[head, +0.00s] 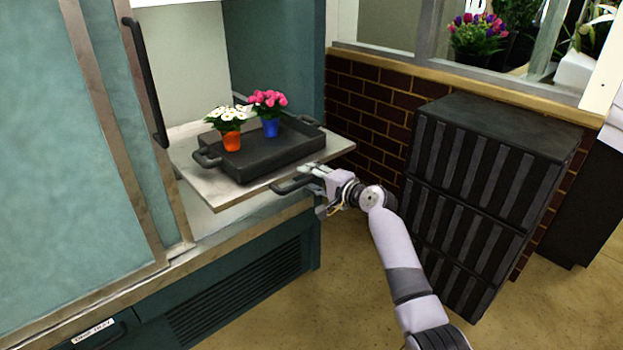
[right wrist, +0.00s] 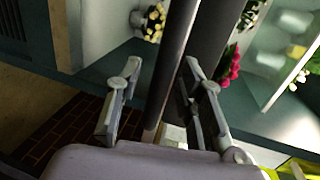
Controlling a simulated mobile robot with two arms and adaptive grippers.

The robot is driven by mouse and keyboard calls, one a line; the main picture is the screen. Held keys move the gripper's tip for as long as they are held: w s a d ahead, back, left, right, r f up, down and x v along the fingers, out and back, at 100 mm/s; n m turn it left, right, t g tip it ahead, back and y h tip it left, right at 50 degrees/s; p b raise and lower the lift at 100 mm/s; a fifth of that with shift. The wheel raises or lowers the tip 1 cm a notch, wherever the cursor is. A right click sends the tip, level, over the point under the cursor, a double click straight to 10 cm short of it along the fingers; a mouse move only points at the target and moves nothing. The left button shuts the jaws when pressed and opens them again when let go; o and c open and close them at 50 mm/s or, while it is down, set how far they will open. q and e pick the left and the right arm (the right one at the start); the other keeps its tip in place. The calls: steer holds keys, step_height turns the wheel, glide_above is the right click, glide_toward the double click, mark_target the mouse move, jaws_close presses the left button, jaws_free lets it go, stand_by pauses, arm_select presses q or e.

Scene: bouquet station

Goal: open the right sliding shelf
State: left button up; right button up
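The right sliding shelf (head: 228,198) is a pale board pulled part way out of the teal cabinet. A dark handle (head: 287,187) sits on its front edge. My right gripper (head: 312,173) is at that handle, at the shelf's front. In the right wrist view its two fingers (right wrist: 163,75) stand apart, with dark bars running between and behind them. I see a gap beside the left finger, and no firm grip shows. My left gripper is not in view.
A black tray (head: 243,168) rests on the shelf. It holds white flowers in an orange pot (head: 231,140) and pink flowers in a blue pot (head: 271,127). A cabinet door with a long handle (head: 146,85) is at left. A black slatted unit (head: 478,180) stands right, with floor free before it.

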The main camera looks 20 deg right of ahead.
steer(key=v, duration=1.2)
steer(key=shift+f, duration=0.1)
